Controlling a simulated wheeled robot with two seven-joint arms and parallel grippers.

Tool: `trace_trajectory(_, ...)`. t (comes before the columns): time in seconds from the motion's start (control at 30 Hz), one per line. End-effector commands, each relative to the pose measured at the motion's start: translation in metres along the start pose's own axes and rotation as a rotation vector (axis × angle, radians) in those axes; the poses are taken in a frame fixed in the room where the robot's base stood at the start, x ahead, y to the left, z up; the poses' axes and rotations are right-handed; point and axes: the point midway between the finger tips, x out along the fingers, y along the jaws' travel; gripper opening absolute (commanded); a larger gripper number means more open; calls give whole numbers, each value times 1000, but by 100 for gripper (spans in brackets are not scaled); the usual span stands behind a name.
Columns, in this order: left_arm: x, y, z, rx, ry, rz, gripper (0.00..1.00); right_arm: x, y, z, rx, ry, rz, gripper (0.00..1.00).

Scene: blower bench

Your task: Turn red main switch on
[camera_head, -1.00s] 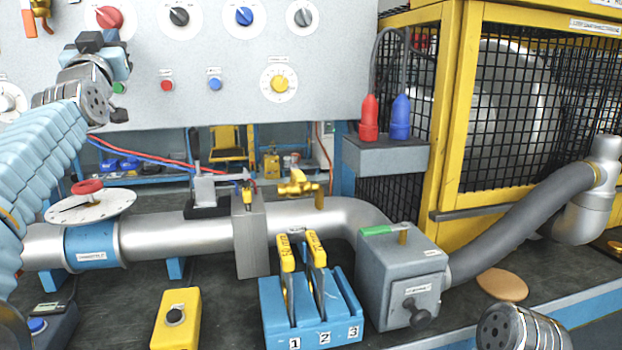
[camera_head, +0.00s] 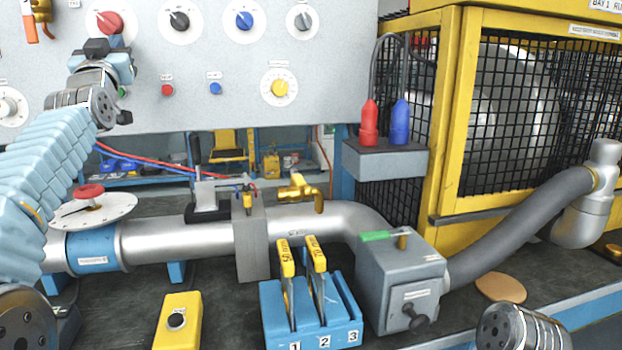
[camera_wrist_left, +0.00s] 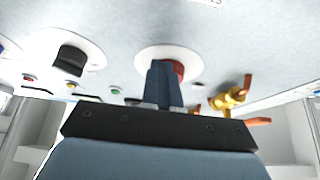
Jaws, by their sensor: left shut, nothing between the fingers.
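The red main switch (camera_head: 109,21) is a round red knob on a white disc at the upper left of the grey panel. It also shows in the left wrist view (camera_wrist_left: 179,70), partly hidden behind my fingers. My left gripper (camera_head: 101,46) is just below the knob in the head view. In the left wrist view my left gripper (camera_wrist_left: 163,82) has its blue fingers together and empty, overlapping the left part of the knob. I cannot tell whether they touch it. My right gripper is not in view.
A black knob (camera_head: 179,19) is right of the red one, and it shows at left in the wrist view (camera_wrist_left: 70,60). A brass valve with orange handles (camera_wrist_left: 229,98) is on the other side. A small red button (camera_head: 167,89) sits lower on the panel.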

Motion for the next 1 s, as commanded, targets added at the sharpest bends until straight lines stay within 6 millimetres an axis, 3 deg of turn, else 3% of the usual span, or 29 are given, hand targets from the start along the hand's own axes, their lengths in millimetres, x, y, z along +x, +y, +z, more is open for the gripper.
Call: trace_trajectory(1.0, -1, -22, 1, 0, 1, -2, 0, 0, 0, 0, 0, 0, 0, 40)
